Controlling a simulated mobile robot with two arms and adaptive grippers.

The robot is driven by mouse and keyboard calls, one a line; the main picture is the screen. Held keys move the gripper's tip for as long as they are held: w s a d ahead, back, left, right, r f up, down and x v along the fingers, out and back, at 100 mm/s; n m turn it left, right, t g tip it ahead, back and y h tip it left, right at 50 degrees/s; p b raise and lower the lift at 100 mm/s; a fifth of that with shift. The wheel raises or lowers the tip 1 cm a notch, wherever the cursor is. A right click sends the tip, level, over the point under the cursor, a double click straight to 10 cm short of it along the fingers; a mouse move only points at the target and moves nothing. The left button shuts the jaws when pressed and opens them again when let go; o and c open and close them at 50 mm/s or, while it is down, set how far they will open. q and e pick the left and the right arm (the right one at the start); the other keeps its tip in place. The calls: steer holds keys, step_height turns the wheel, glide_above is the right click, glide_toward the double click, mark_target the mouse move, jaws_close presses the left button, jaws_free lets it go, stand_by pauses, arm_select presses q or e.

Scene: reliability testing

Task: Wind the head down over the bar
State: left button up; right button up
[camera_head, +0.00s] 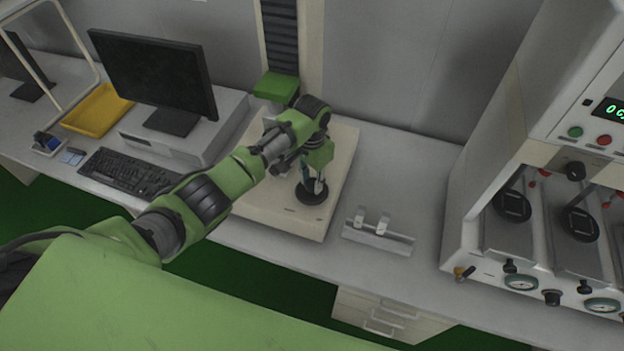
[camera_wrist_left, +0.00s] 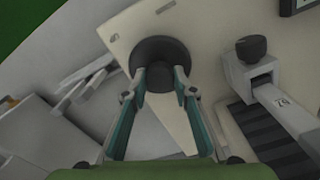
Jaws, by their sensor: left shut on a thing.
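My left gripper (camera_head: 315,182) reaches down over the front part of a cream test stand base (camera_head: 275,215). Its teal-padded fingers are shut on a black round knob (camera_head: 312,192) on that base; the knob also shows between the fingertips in the left wrist view (camera_wrist_left: 160,50). A ridged dark column (camera_head: 281,40) rises behind, with a green block (camera_head: 276,87) at its lower end. A grey block with a black knob on top (camera_wrist_left: 252,50) stands to the right in the wrist view. My arm hides the stand's middle in the head view, and I cannot make out the bar for certain.
A metal fixture with two upright pieces (camera_head: 380,238) lies right of the stand. A white machine with gauges (camera_head: 470,220) stands at the right. A monitor (camera_head: 155,75), keyboard (camera_head: 125,172) and yellow tray (camera_head: 97,108) are at the left. The bench between stand and machine is mostly clear.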

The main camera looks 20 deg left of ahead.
mark_target(312, 183)
arm_select(q)
steer(key=n, duration=0.6)
steer(key=shift+n, duration=0.3)
steer(key=n, duration=0.4)
steer(key=shift+n, duration=0.3)
steer(key=o, duration=1.1)
step_height(312, 183, up, 12)
stand_by(0.4)
